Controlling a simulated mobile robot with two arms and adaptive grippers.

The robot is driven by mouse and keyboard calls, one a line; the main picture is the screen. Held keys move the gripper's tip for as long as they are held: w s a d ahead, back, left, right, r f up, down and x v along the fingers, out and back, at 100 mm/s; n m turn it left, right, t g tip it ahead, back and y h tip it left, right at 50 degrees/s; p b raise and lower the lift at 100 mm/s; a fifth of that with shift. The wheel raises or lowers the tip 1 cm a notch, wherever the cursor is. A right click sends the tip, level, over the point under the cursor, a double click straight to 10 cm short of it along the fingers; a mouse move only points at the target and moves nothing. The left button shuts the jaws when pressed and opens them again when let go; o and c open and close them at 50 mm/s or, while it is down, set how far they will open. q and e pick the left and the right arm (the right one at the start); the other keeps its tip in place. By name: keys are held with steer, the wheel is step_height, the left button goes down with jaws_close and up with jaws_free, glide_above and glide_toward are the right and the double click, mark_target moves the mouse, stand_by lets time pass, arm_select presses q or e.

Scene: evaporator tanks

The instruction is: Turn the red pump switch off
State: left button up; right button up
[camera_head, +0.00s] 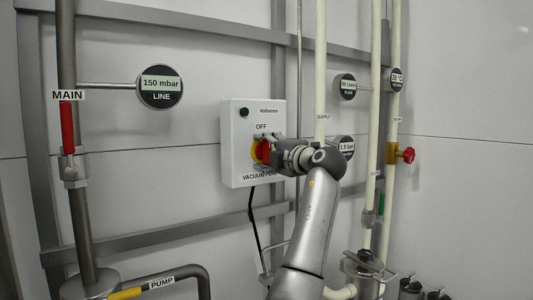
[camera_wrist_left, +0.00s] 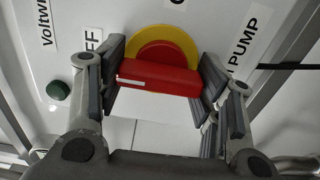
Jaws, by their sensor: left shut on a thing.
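The red pump switch (camera_wrist_left: 160,77) is a red bar handle on a round yellow plate (camera_wrist_left: 185,40). It sits on the front of a pale control box (camera_head: 236,172) with an OFF label above it and a VACUUM PUMP label below. My left gripper (camera_head: 266,151) comes at it from the right and hides much of it in the head view. In the left wrist view my left gripper (camera_wrist_left: 160,85) is shut on the two ends of the red handle. The handle's white mark is at its left end, on the OFF side. My right gripper is out of view.
A dark green lamp (camera_head: 244,112) is on the box's upper left. A black cable (camera_head: 253,215) hangs below the box. Pale pipes (camera_head: 321,70) and round gauges (camera_head: 345,86) stand to the right. A steel pipe with a red MAIN handle (camera_head: 68,128) is at left.

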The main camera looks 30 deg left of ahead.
arm_select(q)
steer(key=o, duration=1)
steer(key=shift+o, duration=0.2)
steer(key=v, duration=1.2)
steer(key=shift+f, duration=0.1)
